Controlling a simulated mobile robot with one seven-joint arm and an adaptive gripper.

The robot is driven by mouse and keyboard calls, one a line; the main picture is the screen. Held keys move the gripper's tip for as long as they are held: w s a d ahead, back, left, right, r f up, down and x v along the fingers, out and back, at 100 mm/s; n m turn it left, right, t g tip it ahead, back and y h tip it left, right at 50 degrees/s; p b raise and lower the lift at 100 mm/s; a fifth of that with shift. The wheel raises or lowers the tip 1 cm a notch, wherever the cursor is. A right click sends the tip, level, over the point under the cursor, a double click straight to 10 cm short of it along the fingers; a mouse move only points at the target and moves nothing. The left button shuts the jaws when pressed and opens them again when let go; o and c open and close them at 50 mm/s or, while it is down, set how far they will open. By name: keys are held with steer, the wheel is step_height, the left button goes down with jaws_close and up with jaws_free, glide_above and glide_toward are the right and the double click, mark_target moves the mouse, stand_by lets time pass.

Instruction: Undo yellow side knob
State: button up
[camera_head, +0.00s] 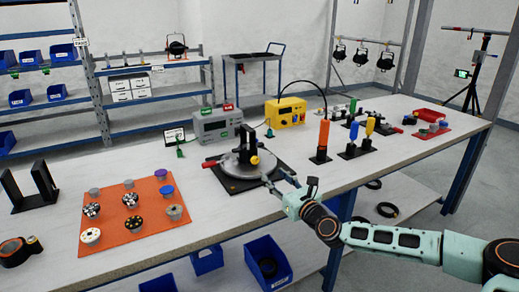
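A fixture with a round grey metal disc (236,165) sits on a black base plate (226,183) near the middle of the workbench. A black upright stands on it. A small yellow knob (254,160) shows on the side of that upright. My gripper (278,178) is at the fixture's right front corner, in front of and to the right of the knob. Its fingers look spread apart, with nothing seen between them, and it does not touch the knob. The fingertips are small in this view.
An orange mat (120,238) with several small parts lies to the left. A grey meter (217,126) and a yellow box (286,112) stand behind the fixture. An orange-handled tool (323,137) stands to the right. The bench's front edge (210,238) runs near my arm.

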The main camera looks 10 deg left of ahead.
mark_target(256, 161)
steer(key=shift+s+a+r+m+p, duration=0.2)
steer(key=shift+m+p, duration=0.1)
steer(key=shift+p, duration=0.2)
steer(key=shift+w+a+f, duration=0.15)
steer(key=shift+w+f, duration=0.05)
steer(key=shift+w, duration=0.05)
steer(key=b+x, duration=0.1)
steer(key=x, duration=0.9)
steer(key=shift+a+r, duration=0.1)
jaws_close()
steer(key=shift+b, duration=0.3)
